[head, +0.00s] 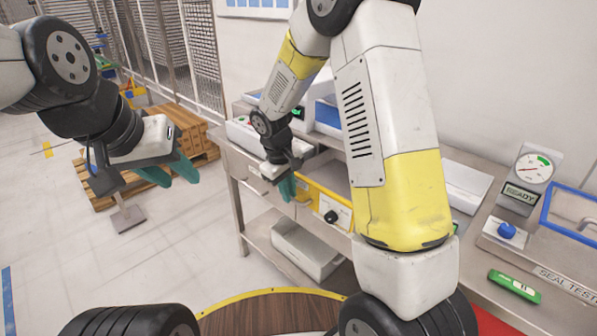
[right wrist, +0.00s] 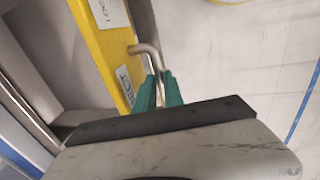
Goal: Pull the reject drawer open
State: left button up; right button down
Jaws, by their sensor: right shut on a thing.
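The reject drawer has a yellow front (head: 312,196) in the bench at the centre of the head view. Its grey inside shows behind the front, so it stands at least partly out. In the right wrist view the yellow front (right wrist: 100,48) carries a white label, partly covered, ending in "ECT". A bent metal handle (right wrist: 148,50) sticks out from it. My right gripper (right wrist: 159,88) is shut on this handle, with the bar between its green fingers; it also shows in the head view (head: 287,188). My left gripper (head: 170,172) is open and empty, left of the bench.
A white bin (head: 305,250) sits on the shelf below the drawer. A gauge (head: 532,170), a blue knob (head: 506,230) and a green device (head: 514,286) are on the bench at right. A pallet with brown boxes (head: 165,128) stands behind my left gripper.

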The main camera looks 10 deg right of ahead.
jog(key=s+a, duration=0.2)
jog(key=shift+a, duration=0.4)
jog(key=c, duration=1.5)
grip_release()
jog(key=shift+o, duration=0.2)
notch_tip(320, 180, up, 8)
jog(key=s+a, duration=0.1)
jog(key=shift+f, duration=0.15)
jog(key=shift+a, duration=0.1)
